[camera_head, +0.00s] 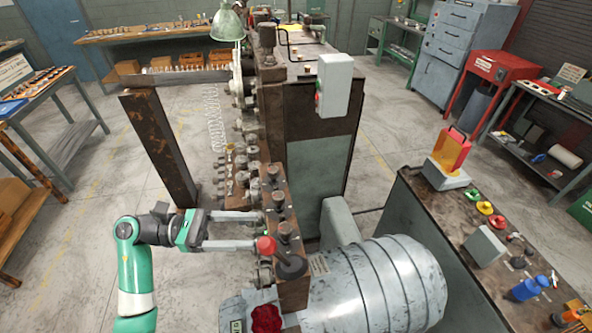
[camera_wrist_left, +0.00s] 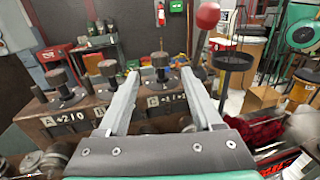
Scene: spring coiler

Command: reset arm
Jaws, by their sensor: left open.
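My left gripper (camera_head: 260,231) reaches in from the left at the front of the spring coiler (camera_head: 318,140). Its two long grey fingers are apart, with nothing held between them. In the left wrist view the open fingers (camera_wrist_left: 159,76) point at the machine's row of dark knobs, and one knob (camera_wrist_left: 161,68) shows beyond the gap. A red ball knob (camera_head: 265,246) is close by the nearer fingertip in the head view. It also shows at upper right in the left wrist view (camera_wrist_left: 208,15). Whether finger and ball touch, I cannot tell. My right gripper is not in view.
A black round part (camera_head: 291,265) is beside the red ball. A large grey motor drum (camera_head: 375,285) is at front right. A bench (camera_head: 415,205) with coloured buttons and a red-orange box stands at right. Open floor (camera_head: 85,225) lies left of the machine.

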